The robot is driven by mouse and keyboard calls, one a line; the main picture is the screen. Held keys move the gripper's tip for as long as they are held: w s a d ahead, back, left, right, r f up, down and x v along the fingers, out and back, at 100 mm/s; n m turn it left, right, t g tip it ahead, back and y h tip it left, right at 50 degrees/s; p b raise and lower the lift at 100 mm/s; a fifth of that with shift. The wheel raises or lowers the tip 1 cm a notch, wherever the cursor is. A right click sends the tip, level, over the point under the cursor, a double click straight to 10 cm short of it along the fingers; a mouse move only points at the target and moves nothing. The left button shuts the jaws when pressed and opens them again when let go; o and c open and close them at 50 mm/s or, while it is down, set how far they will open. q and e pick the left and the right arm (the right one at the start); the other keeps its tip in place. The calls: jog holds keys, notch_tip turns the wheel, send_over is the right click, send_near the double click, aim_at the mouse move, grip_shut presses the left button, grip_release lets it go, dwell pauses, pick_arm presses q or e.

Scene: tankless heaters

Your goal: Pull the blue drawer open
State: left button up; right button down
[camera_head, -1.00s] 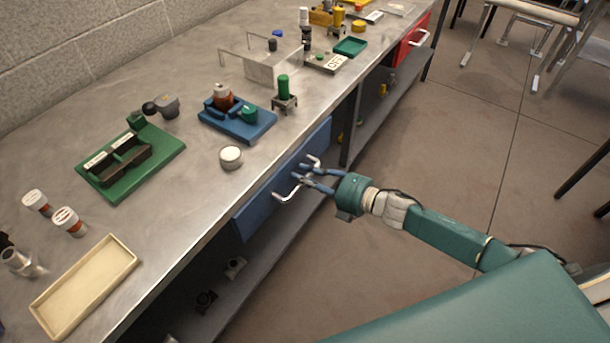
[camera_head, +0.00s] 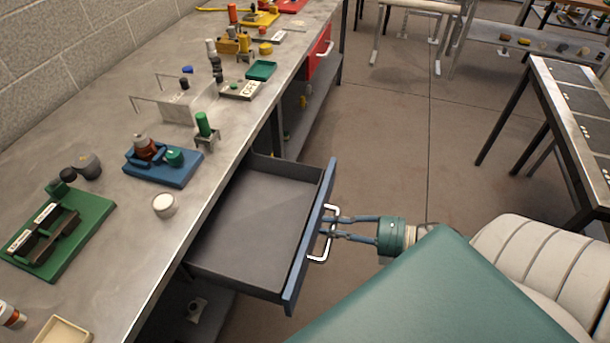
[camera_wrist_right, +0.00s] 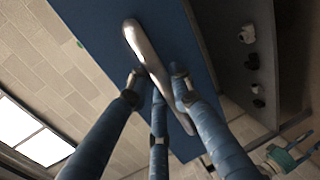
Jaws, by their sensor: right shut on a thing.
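The blue drawer (camera_head: 312,236) is pulled well out from under the workbench, and its dark grey inside is empty. Its silver bar handle (camera_head: 330,214) is on the blue front panel. My right gripper (camera_head: 333,228) is shut on the handle, with its fingers reaching in from the right. In the right wrist view the blue fingers close around the metal handle (camera_wrist_right: 146,50) in front of the blue panel (camera_wrist_right: 85,14). My left gripper is not in view.
The metal workbench (camera_head: 118,248) holds a blue tray with parts (camera_head: 172,174), a green tray (camera_head: 85,228) and a white round knob (camera_head: 164,205). A red drawer (camera_head: 316,56) is farther along. A dark-topped table (camera_head: 575,105) stands at the right. Floor between is clear.

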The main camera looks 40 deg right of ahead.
jog(key=v, duration=0.3)
jog(key=shift+s+d+f, duration=0.15)
jog(key=shift+s+f, duration=0.05)
jog(key=shift+f, duration=0.1)
jog(key=c, duration=1.6)
grip_release()
jog(key=shift+o, duration=0.2)
jog(key=v, duration=1.2)
jog(key=shift+f, duration=0.15)
